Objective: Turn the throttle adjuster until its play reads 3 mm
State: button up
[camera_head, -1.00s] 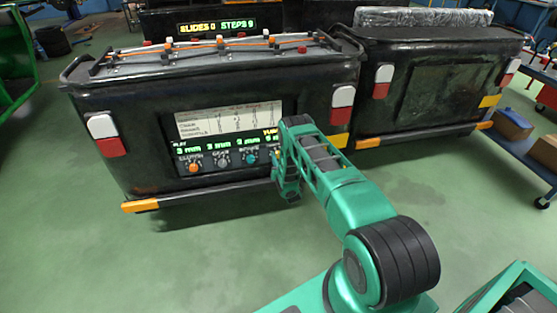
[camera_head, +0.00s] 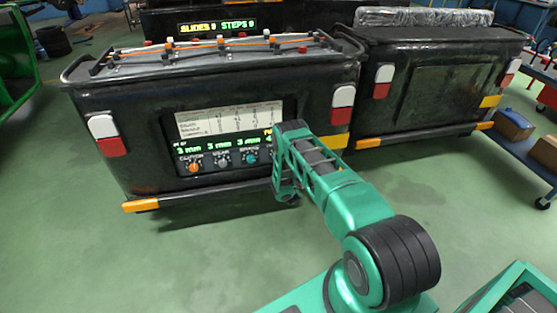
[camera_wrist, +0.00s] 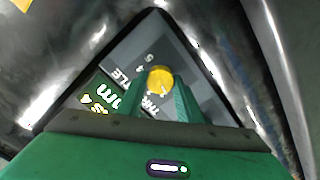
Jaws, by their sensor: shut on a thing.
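The yellow throttle adjuster knob (camera_wrist: 160,79) sits on the grey panel in the wrist view. My gripper (camera_wrist: 160,92) is shut on it, with one green finger on each side. In the head view my gripper (camera_head: 279,165) is at the right end of the panel, and my arm hides the knob there. The throttle reading (camera_wrist: 104,94) is tilted and partly covered in the wrist view. A 4 seems to show, but I cannot read it all. Left of my gripper, the clutch knob (camera_head: 194,167), grey gear knob (camera_head: 222,161) and teal brake knob (camera_head: 251,157) each show 3 mm.
The panel is on the back of a black rickshaw body (camera_head: 140,150); a printed chart (camera_head: 228,119) is above the readings. A second black body (camera_head: 440,90) stands to the right. A blue cart with boxes (camera_head: 512,125) is at far right. Green floor in front is clear.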

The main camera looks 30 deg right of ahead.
jog(key=n, duration=0.4)
jog(key=shift+a+f+n, duration=0.15)
jog(key=shift+a+n, duration=0.15)
dwell(0.5)
jog(key=o, duration=1)
jog(key=shift+a, duration=0.1)
jog(key=shift+o, duration=0.2)
jog(key=shift+d, duration=0.2)
jog(key=v, duration=1)
jog(key=shift+s, duration=0.3)
